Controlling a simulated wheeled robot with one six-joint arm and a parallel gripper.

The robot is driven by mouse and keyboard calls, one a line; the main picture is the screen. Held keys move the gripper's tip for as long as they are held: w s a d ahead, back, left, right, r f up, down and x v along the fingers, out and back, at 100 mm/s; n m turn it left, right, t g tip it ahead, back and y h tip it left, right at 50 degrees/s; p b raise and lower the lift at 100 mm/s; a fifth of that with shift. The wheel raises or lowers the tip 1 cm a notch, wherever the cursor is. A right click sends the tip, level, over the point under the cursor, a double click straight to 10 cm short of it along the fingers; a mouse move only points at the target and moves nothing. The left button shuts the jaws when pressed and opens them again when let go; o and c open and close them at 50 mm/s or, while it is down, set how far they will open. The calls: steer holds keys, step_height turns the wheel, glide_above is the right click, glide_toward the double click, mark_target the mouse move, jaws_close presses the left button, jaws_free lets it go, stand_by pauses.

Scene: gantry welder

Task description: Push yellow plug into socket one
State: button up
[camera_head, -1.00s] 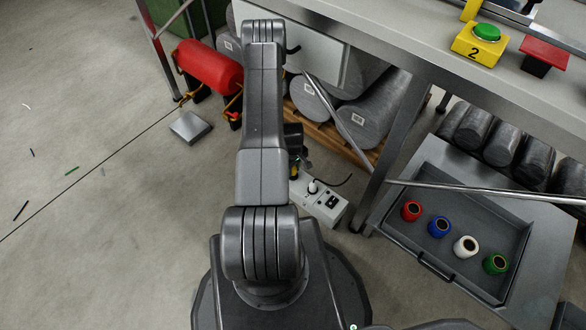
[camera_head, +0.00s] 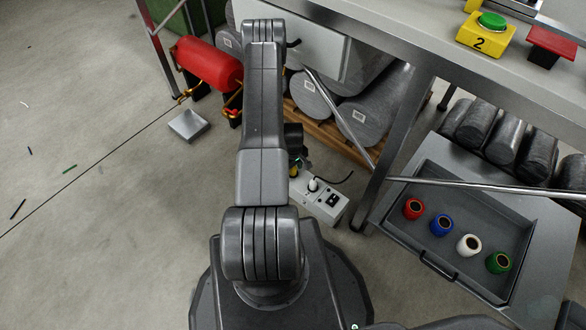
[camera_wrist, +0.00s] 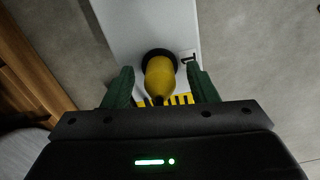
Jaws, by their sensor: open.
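The yellow plug (camera_wrist: 160,76) shows in the wrist view, set against a black round socket (camera_wrist: 158,54) on a white power strip (camera_wrist: 130,22). A partly hidden black "1" mark is beside the socket. I cannot tell how deep the plug sits. My gripper (camera_wrist: 161,84) is open, with its green fingers on either side of the plug and gaps between. In the head view the white power strip (camera_head: 328,204) lies on the floor, with a white plug (camera_head: 314,185) in it. A bit of the yellow plug (camera_head: 294,170) shows beside my arm, which hides the rest.
A table leg (camera_head: 377,187) stands just right of the strip. A wooden pallet with grey cylinders (camera_head: 362,118) lies behind it. A grey tray (camera_head: 427,258) with coloured spools is at right.

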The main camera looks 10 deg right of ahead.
step_height(320, 180, up, 14)
steer(key=p, duration=0.3)
steer(key=shift+f, duration=0.15)
step_height(320, 180, down, 14)
steer(key=b, duration=0.3)
steer(key=shift+r, duration=0.25)
steer(key=shift+r+p, duration=0.4)
steer(key=shift+p, duration=0.2)
steer(key=shift+f, duration=0.1)
